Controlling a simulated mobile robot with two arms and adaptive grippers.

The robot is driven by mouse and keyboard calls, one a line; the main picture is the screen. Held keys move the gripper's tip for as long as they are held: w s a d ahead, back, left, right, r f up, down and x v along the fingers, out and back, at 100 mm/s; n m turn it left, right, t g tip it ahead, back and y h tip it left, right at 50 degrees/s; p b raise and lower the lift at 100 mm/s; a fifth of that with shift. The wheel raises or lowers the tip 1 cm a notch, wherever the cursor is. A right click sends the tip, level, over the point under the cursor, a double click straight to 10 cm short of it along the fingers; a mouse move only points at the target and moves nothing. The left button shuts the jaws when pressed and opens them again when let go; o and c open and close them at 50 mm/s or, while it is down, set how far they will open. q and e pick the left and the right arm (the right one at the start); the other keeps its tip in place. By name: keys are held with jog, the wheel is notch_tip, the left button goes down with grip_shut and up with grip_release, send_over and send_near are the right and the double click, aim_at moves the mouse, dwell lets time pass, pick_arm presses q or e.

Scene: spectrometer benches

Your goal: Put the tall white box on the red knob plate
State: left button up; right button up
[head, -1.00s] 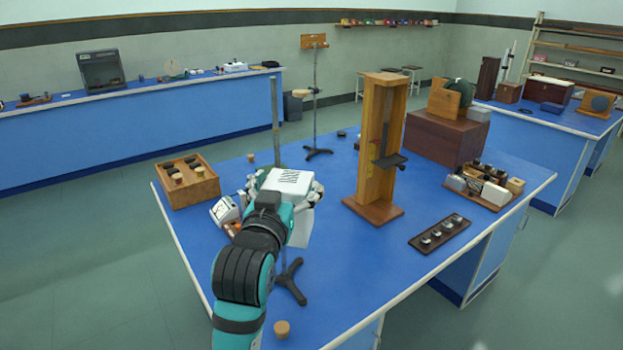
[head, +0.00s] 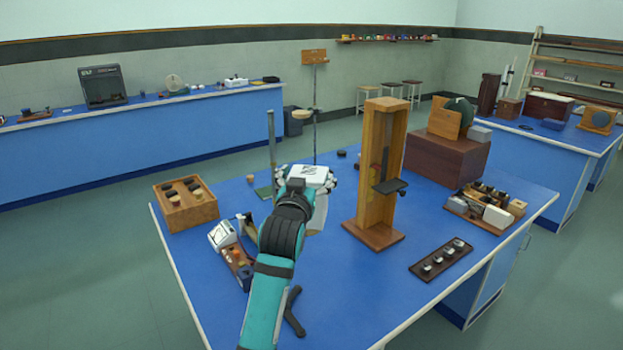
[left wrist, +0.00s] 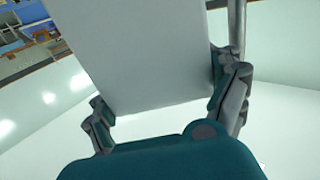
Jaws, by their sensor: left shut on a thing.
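The tall white box (head: 319,216) hangs below my left gripper (head: 308,180) in the head view, partly hidden by my forearm. The left wrist view shows its plain white face (left wrist: 145,55) between the two fingers of the left gripper (left wrist: 165,105), which is shut on it. The box is over the blue bench, left of the tall wooden stand; its lower end is hard to make out. I cannot tell for sure which plate is the red knob plate. A dark brown plate with several silver knobs (head: 441,259) lies at the bench's right front. My right gripper is not in view.
The tall wooden stand (head: 371,231) rises right of my left gripper. A metal rod (head: 271,145) stands left of it. A wooden tray (head: 187,215) and a white meter (head: 222,236) are at left. A loaded tray (head: 459,208) sits at right.

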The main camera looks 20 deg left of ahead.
aim_at(313, 167)
pick_arm(q)
jog(key=w, duration=0.3)
jog(key=shift+r+p, duration=0.15)
jog(key=shift+p, duration=0.15)
jog(key=shift+w, duration=0.35)
jog(key=shift+w+f, duration=0.1)
jog(key=shift+f, duration=0.2)
notch_tip(313, 167, down, 2)
jog(key=shift+p, duration=0.85)
jog(key=shift+f, duration=0.55)
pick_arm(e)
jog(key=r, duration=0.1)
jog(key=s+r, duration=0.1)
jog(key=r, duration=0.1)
pick_arm(q)
jog(key=shift+f, duration=0.15)
jog(key=o, duration=1.5)
jog(key=shift+f, duration=0.15)
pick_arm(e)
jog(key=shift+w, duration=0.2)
